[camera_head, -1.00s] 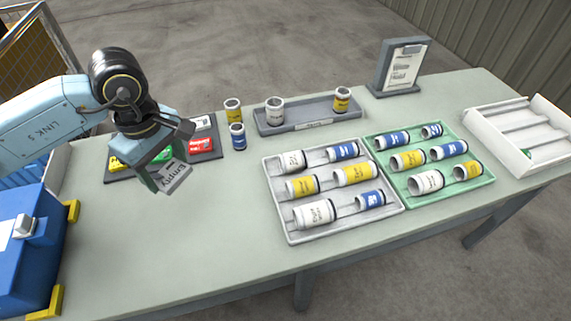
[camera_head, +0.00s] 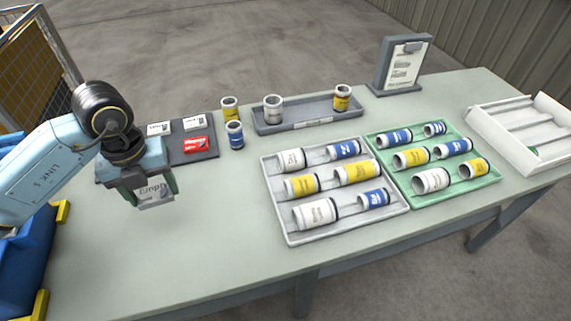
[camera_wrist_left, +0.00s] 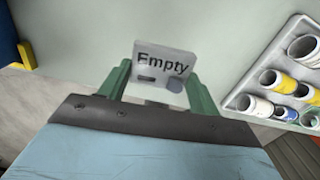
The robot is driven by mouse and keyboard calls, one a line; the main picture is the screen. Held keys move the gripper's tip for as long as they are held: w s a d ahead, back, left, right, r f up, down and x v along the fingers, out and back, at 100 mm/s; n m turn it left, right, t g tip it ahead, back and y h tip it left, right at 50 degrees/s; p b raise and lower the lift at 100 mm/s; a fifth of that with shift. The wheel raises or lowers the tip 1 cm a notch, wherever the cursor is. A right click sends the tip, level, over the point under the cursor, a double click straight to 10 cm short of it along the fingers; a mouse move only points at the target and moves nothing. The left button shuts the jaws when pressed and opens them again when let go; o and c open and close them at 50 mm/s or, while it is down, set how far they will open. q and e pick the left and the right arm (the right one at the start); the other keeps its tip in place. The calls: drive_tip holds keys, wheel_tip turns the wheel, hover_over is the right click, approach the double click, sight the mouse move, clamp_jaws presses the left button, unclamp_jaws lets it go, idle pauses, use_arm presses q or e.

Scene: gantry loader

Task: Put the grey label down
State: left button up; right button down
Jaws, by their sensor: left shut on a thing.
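My left gripper (camera_head: 152,196) is shut on the grey label (camera_head: 154,190), which reads "Empty". The label stands out between the green fingers, over the bare left part of the table (camera_head: 210,250). It also shows in the left wrist view (camera_wrist_left: 163,62), face toward the camera. In the head view it looks a little above the table; I cannot tell the exact gap. My right gripper is not in view.
A dark mat (camera_head: 207,151) with a red label (camera_head: 196,145) and white labels lies behind the gripper. A blue jar (camera_head: 235,136) and yellow jar (camera_head: 230,108) stand beside it. A grey tray (camera_head: 290,238) of jars is to the right. A blue bin (camera_head: 32,255) is at left.

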use_arm(q)
drive_tip(key=n, duration=0.2)
drive_tip(key=f+n, duration=0.1)
drive_tip(key=n, duration=0.1)
drive_tip(key=a+n, duration=0.1)
drive_tip(key=n, duration=0.1)
drive_tip(key=shift+s+a+f+b, duration=0.1)
drive_tip(key=shift+s+f+b, duration=0.15)
drive_tip(key=shift+f+b, duration=0.1)
drive_tip(key=shift+s+a+f+n, duration=0.1)
drive_tip(key=shift+n, duration=0.45)
drive_tip(key=shift+a+f+n, duration=0.1)
drive_tip(key=shift+n, duration=0.45)
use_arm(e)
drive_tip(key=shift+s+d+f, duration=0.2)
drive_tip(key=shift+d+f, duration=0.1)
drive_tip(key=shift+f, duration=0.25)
use_arm(q)
hover_over(169, 232)
wheel_tip(169, 232, down, 5)
drive_tip(key=shift+r+b, duration=0.2)
drive_tip(key=shift+b, duration=0.25)
drive_tip(key=shift+f, duration=0.75)
wheel_tip(169, 232, down, 4)
drive_tip(key=shift+b, duration=0.45)
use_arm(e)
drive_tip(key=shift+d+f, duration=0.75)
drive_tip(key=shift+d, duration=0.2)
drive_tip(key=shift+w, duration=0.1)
